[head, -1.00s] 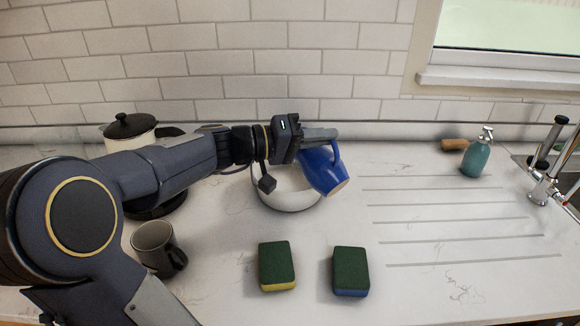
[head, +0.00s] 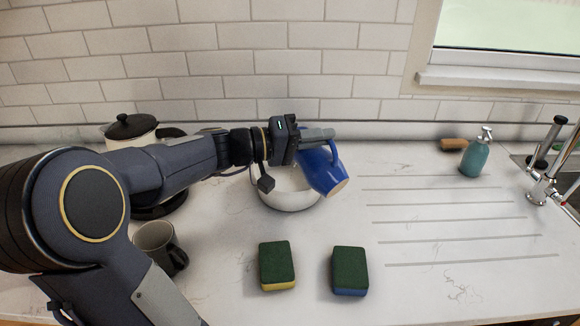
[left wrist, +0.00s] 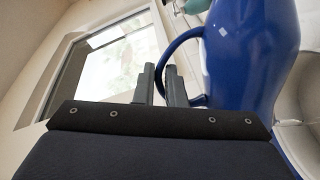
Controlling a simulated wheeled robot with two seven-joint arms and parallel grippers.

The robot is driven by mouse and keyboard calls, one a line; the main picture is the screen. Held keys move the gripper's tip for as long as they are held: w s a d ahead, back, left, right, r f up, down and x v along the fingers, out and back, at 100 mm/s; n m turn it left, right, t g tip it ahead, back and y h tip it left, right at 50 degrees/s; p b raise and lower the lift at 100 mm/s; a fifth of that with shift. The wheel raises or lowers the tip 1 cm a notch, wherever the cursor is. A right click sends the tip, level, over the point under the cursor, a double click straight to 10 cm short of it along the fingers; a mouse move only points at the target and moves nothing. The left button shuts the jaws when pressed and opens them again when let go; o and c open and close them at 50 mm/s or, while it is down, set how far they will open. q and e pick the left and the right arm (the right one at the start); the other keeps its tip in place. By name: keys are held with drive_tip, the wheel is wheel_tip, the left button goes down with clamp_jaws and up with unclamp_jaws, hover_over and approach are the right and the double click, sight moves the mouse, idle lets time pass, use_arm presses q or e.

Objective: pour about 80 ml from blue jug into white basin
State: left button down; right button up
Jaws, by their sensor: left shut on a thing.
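The blue jug (head: 322,172) is held tilted over the right side of the white basin (head: 288,199), with its base toward the lower right and its upper part toward the basin. My left gripper (head: 326,134) is shut on the jug's handle. In the left wrist view the gripper fingers (left wrist: 167,84) are at the handle (left wrist: 178,48), and the jug's blue body (left wrist: 250,50) fills the right side. The basin's inside is partly hidden by the jug and my wrist, and I cannot see any liquid. My right gripper is not in view.
Two green sponges (head: 276,265) (head: 350,270) lie in front of the basin. A dark mug (head: 158,245) and a lidded pot (head: 130,130) stand left, partly behind my arm. A teal soap bottle (head: 475,156) and tap (head: 548,165) are right. The ribbed drainer is clear.

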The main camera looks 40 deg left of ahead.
sight(331, 173)
use_arm(q)
drive_tip(key=b, duration=0.1)
drive_tip(key=d+m+b, duration=0.1)
drive_tip(key=b, duration=0.1)
drive_tip(key=shift+s+d+f+m, duration=0.15)
drive_tip(key=shift+f+m, duration=0.15)
drive_tip(key=shift+f, duration=0.1)
drive_tip(key=shift+s+d+r+m+g+y+b, duration=0.2)
drive_tip(key=shift+d+r+m+y+b, duration=0.1)
drive_tip(key=shift+d+m+b, duration=0.15)
drive_tip(key=shift+s+d+r+m+g+y+b, duration=0.1)
drive_tip(key=shift+d+r+m+g+y+b, duration=0.15)
drive_tip(key=shift+d+m+b, duration=0.2)
drive_tip(key=shift+w+f+m+b, duration=0.2)
drive_tip(key=shift+m+b, duration=0.1)
drive_tip(key=shift+b, duration=0.1)
drive_tip(key=shift+s+d+r+m+y, duration=0.15)
drive_tip(key=shift+d+r+m+y, duration=0.15)
drive_tip(key=shift+d+y, duration=0.05)
idle(0.3)
